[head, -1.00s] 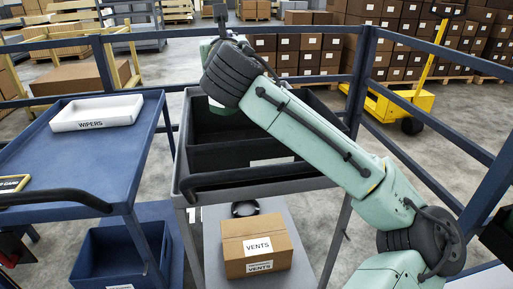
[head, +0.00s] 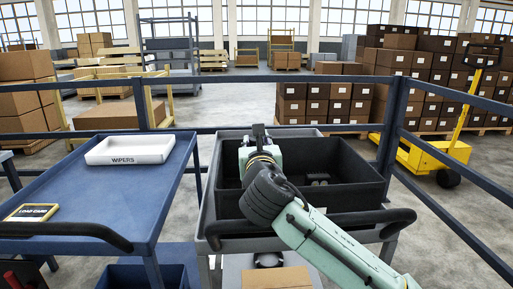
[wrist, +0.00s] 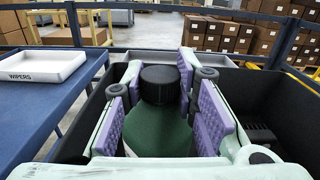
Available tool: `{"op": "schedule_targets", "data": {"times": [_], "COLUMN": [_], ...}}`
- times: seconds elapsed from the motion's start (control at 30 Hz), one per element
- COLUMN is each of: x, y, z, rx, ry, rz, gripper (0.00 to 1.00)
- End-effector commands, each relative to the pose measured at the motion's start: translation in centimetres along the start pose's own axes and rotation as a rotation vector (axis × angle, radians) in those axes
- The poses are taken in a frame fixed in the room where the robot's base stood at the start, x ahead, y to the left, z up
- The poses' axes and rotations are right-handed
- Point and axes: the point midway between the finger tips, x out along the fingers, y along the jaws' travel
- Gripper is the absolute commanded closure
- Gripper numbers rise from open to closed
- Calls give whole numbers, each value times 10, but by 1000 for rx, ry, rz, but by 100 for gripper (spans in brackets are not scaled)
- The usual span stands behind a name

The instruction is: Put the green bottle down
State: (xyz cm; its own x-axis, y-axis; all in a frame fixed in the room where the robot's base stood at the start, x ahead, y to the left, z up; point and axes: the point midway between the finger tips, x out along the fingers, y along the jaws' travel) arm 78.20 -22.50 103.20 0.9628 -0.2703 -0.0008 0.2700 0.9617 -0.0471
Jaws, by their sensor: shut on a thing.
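The green bottle (wrist: 161,128) with its black cap (wrist: 160,83) stands upright in the wrist view, between the purple pads of my gripper (wrist: 164,103). The pads are shut on its sides. Its lower part is hidden, so I cannot tell whether its base touches anything. In the head view my own arm hides the bottle. My arm's end hangs over the left part of a black open bin (head: 345,203) on a grey trolley (head: 209,226).
Small grey items (head: 317,180) lie in the bin, right of my arm. A blue trolley (head: 95,195) on the left carries a white WIPERS tray (head: 130,149) and a load card (head: 32,212). Blue rails surround the area. A carton (head: 276,278) sits on the grey trolley's lower shelf.

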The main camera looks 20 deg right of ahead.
Motion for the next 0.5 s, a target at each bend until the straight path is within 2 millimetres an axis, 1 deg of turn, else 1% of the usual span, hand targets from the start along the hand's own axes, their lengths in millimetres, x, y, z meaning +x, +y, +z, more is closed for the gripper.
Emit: {"op": "schedule_targets", "data": {"times": [0.03,0.1,0.33,0.5], "x": [-1,-1,-1,0], "y": [0,1,1,1], "z": [-6,-11,-11,-17], "rx": [2,1,-1,-1], "ry": [-2,-4,-4,-4], "rz": [1,1,1,0], "gripper": [100,100,100,100]}}
